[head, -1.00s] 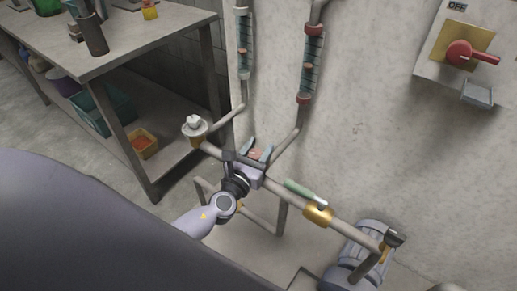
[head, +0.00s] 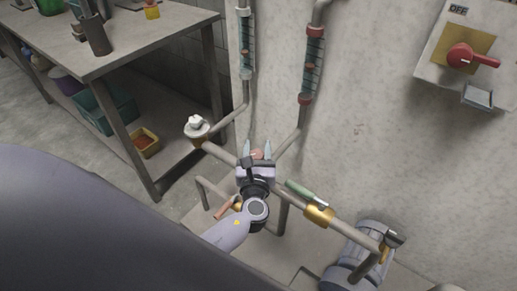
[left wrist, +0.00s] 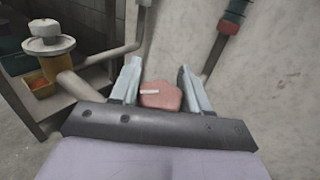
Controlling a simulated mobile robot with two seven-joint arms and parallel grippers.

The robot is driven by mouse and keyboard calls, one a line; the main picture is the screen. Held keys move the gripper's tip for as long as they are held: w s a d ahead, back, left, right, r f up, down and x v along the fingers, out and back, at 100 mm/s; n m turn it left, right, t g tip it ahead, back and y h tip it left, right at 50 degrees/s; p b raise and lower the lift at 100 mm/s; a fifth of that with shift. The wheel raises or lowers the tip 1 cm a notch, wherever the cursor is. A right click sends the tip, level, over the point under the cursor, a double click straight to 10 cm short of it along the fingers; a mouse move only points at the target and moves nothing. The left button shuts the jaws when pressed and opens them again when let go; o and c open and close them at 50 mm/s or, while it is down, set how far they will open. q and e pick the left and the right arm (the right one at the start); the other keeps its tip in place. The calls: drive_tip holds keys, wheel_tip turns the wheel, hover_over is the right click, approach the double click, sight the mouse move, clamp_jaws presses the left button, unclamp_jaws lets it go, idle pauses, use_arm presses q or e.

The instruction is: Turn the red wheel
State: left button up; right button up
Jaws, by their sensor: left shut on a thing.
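The red wheel (head: 257,154) is a small faded red, rounded, faceted knob with a pale mark on its face. It sits at the pipe junction near the wall. My left gripper (head: 256,150) has one grey finger on each side of it and is shut on it. In the left wrist view the wheel (left wrist: 161,96) lies between the two fingers (left wrist: 158,82), with its lower edge behind the dark gripper body. The exact finger contact is hard to see. My right gripper is not in view.
A white-topped valve (head: 197,128) stands left of my gripper. A green lever (head: 304,191) on a brass valve (head: 319,215) is to the right, and an orange-red handle (head: 223,210) is below left. A red switch (head: 470,56) is on the wall. A workbench (head: 150,45) stands at left.

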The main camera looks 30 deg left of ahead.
use_arm(q)
drive_tip(key=shift+n+g+y, duration=0.5)
drive_tip(key=shift+n+y, duration=0.2)
drive_tip(key=shift+y, duration=0.2)
drive_tip(key=shift+s+a, duration=0.1)
drive_tip(key=o, duration=1)
